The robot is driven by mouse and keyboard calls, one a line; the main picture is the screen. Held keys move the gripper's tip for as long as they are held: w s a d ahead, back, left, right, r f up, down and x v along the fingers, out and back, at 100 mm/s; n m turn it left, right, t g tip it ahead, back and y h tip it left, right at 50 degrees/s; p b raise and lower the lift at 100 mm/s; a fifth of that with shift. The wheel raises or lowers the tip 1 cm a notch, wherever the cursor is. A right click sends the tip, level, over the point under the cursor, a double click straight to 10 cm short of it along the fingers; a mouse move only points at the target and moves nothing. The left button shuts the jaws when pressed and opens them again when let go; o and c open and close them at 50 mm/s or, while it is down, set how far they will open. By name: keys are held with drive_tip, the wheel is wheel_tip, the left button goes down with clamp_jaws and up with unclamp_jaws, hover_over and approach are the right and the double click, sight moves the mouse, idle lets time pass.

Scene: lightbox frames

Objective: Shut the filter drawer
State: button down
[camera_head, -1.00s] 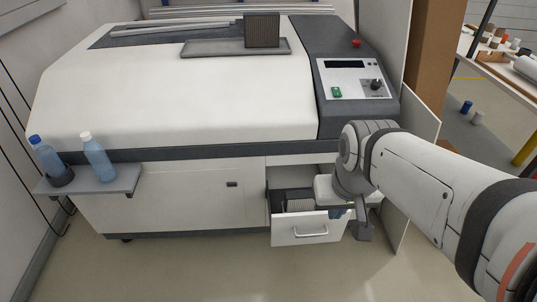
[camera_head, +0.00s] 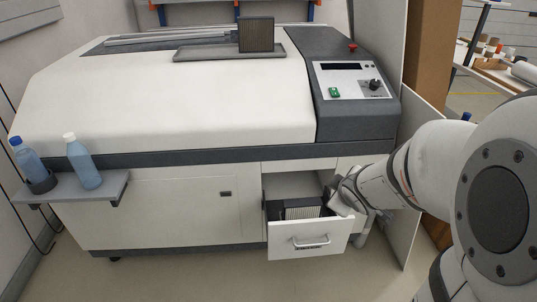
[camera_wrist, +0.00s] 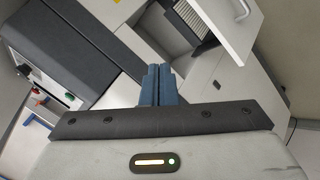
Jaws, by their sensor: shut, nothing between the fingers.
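The filter drawer (camera_head: 285,240) is pulled out low on the front of the white machine, with its white front and bar handle (camera_head: 310,241) facing forward. A pleated filter (camera_head: 303,208) lies inside it. In the wrist view the drawer front (camera_wrist: 222,30) is at the upper right, with the handle (camera_wrist: 241,9) cut by the edge and the filter (camera_wrist: 188,16) behind. My gripper's blue fingers (camera_wrist: 158,70) are together and empty, pointing toward the machine beside the open drawer. In the head view my wrist is by the drawer's right side and its fingertips are hidden.
A control panel (camera_head: 349,80) with a red button is at the machine's upper right. A dark filter block (camera_head: 257,35) stands on a grey tray (camera_head: 190,53) on top. Two blue bottles are on a side shelf (camera_head: 85,190). A white panel (camera_head: 418,165) stands close on the right. Floor before the drawer is clear.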

drive_tip(key=a+f+n+g+y+b, duration=0.1)
drive_tip(key=a+f+n+y+b, duration=0.3)
drive_tip(key=f, duration=0.5)
drive_tip(key=n+g+y+p, duration=0.2)
drive_tip(key=n, duration=0.1)
approach(282, 230)
drive_tip(key=s+x, duration=0.1)
drive_tip(key=x, duration=0.3)
drive_tip(key=shift+w+a+f, duration=0.1)
drive_tip(key=shift+w+f, duration=0.25)
drive_tip(key=shift+w, duration=0.25)
